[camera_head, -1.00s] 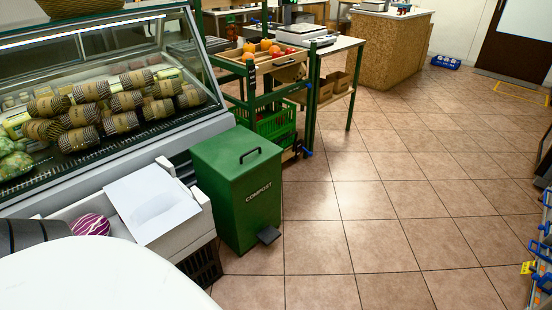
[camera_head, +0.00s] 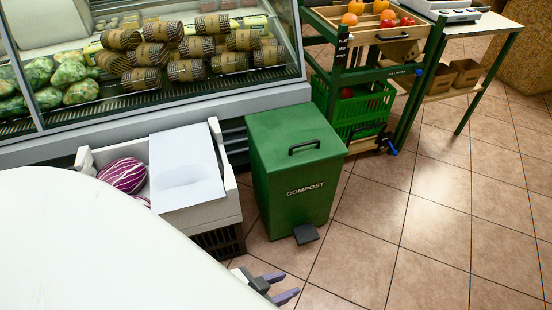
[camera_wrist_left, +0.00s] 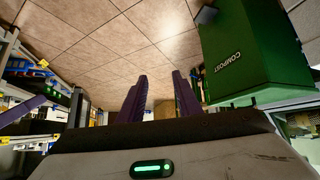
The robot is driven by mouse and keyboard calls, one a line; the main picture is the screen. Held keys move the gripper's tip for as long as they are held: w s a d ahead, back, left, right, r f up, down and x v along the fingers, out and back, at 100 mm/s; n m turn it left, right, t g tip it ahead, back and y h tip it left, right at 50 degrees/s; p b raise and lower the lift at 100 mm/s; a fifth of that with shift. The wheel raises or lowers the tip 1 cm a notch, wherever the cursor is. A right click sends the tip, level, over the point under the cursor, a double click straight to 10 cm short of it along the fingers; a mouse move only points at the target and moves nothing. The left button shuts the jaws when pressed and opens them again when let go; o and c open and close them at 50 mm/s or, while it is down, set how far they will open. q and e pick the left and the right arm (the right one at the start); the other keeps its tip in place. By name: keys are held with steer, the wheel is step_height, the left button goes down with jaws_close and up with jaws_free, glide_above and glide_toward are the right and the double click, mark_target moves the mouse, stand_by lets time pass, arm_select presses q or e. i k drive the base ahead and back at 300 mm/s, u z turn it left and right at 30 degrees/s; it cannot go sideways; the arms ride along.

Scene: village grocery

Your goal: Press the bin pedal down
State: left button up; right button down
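The green compost bin (camera_head: 290,178) stands on the tiled floor with its lid (camera_head: 296,135) shut. Its dark pedal (camera_head: 306,234) sticks out at the front near the floor. My left gripper (camera_head: 288,284) shows at the bottom edge of the head view, below the pedal in the picture and apart from it. In the left wrist view its two purple fingers (camera_wrist_left: 160,92) are apart with nothing between them. The bin (camera_wrist_left: 250,50) is to their right there, and the dark pedal (camera_wrist_left: 206,15) is near the top.
A white crate (camera_head: 213,209) with purple-striped produce (camera_head: 123,175) stands left of the bin. A glass display counter (camera_head: 190,115) is behind. A green shelf (camera_head: 335,75) with fruit stands behind right. The tiled floor right of the bin is clear.

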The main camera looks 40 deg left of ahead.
mark_target(305, 233)
steer(key=u, duration=0.9)
steer(key=i, duration=1)
steer(key=u, duration=0.8)
